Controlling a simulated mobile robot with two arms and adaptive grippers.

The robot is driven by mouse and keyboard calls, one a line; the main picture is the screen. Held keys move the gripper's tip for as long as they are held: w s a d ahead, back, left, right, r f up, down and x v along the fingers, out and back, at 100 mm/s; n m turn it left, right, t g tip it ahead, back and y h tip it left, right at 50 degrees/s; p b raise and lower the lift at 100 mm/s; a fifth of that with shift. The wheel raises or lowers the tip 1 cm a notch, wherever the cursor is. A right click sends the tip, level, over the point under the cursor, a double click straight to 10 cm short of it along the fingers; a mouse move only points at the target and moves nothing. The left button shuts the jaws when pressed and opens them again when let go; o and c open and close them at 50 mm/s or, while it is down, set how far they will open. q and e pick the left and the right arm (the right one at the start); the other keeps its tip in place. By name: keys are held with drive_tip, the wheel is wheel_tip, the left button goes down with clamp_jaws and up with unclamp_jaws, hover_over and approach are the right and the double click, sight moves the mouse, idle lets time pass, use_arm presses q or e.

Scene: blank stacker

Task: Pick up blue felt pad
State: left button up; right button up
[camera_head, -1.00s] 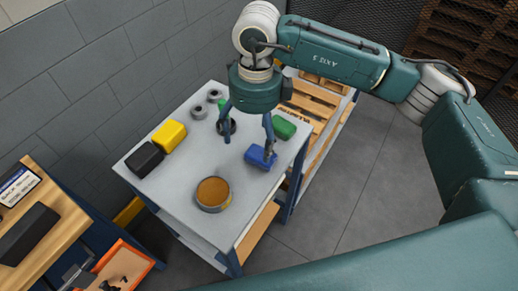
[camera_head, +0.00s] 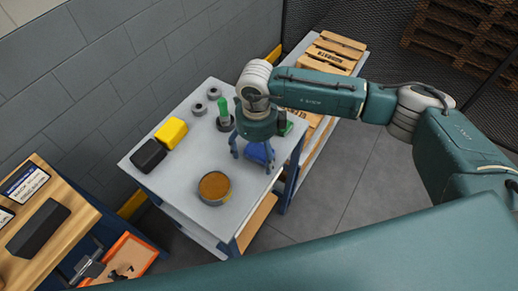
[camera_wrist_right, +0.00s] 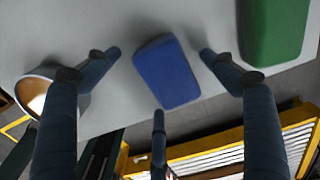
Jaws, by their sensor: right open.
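The blue felt pad (camera_head: 259,152) lies on the grey tabletop near its right edge, partly hidden by my right gripper. My right gripper (camera_head: 252,158) is open above it, pointing down, with fingers spread. In the right wrist view the blue pad (camera_wrist_right: 167,72) shows whole, between the spread fingertips of the right gripper (camera_wrist_right: 158,54). No finger is seen closed on it, and a third finger shows below the pad. My left gripper is not in view.
A green block (camera_head: 287,128) is close beside the pad; it also shows in the wrist view (camera_wrist_right: 272,30). A round brown-topped tin (camera_head: 214,187), yellow block (camera_head: 171,132), black block (camera_head: 148,155) and green-handled tool (camera_head: 224,108) stand on the table (camera_head: 180,185).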

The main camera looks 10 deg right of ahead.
drive_tip(key=c, duration=0.9)
drive_tip(key=shift+c, duration=0.3)
